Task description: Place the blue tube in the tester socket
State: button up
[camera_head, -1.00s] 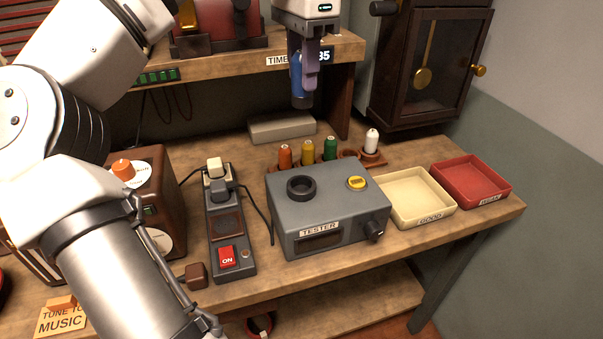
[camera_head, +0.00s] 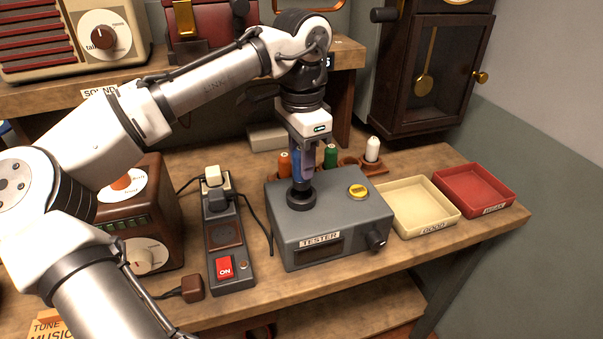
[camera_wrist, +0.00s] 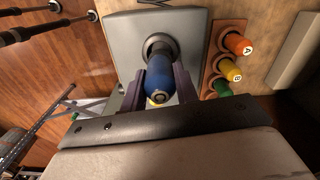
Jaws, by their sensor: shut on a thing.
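The grey tester box (camera_head: 330,221) stands on the bench, with its round dark socket (camera_head: 301,200) on top at the left. My gripper (camera_head: 303,170) points down over the socket and is shut on the blue tube (camera_wrist: 159,82). The tube is upright, and its dark lower end meets the socket ring. In the wrist view the tube lines up with the socket (camera_wrist: 158,44) between my gripper's fingers (camera_wrist: 159,92). How deep the end sits in the socket is hidden.
A cream tray (camera_head: 428,228) and a red tray (camera_head: 490,208) lie to the right. A power strip (camera_head: 224,240) with a red switch lies to the left.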

jog(key=shift+f, duration=1.9)
jog(key=shift+f, duration=0.15)
jog(key=o, duration=0.8)
jog(key=shift+c, duration=0.2)
notch_tip(320, 180, up, 12)
jog(key=shift+r+b, duration=0.2)
jog(key=shift+b, duration=0.1)
